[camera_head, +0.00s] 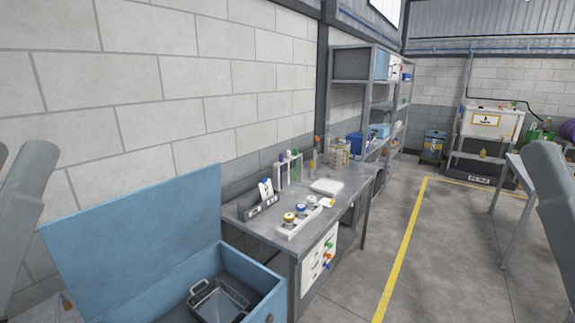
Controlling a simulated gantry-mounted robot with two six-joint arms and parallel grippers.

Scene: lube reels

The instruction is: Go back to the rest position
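Neither of my grippers shows in the head view. A grey link of my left arm (25,190) stands at the left edge. A grey link of my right arm (556,200) stands at the right edge. The ends of both arms are outside the picture, so I cannot see what they hold, if anything.
An open blue chest (262,277) with a dark basket (214,303) stands at the lower left. Beside it a grey workbench (345,208) carries a tube rack, a jar tray (290,231) and a white device (326,187). Shelves (352,65) stand behind. The floor (445,250) right of the bench is clear.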

